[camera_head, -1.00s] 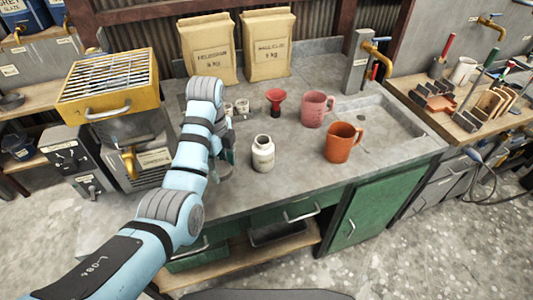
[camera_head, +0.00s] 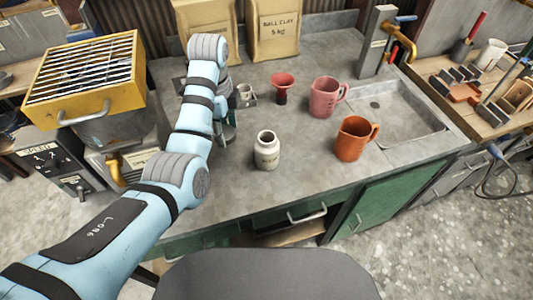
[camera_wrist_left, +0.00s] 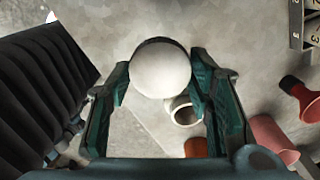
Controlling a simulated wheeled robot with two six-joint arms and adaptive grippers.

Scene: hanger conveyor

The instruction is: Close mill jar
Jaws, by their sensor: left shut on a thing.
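The mill jar (camera_head: 267,150) is a small cream pot with a label, standing upright on the grey bench with its dark mouth uncovered. It also shows in the left wrist view (camera_wrist_left: 183,112), below and right of the held piece. My left gripper (camera_wrist_left: 161,78) is shut on a round white piece (camera_wrist_left: 160,68), which looks like the jar's lid. In the head view, the left gripper (camera_head: 228,128) is largely hidden by its arm, left of the jar and apart from it. My right gripper is not in view.
An orange jug (camera_head: 352,140), a pink jug (camera_head: 323,98) and a red funnel (camera_head: 282,85) stand right of and behind the jar. A yellow-framed grate machine (camera_head: 85,80) is at the left. The bench in front of the jar is clear. A sink (camera_head: 440,130) is at the right.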

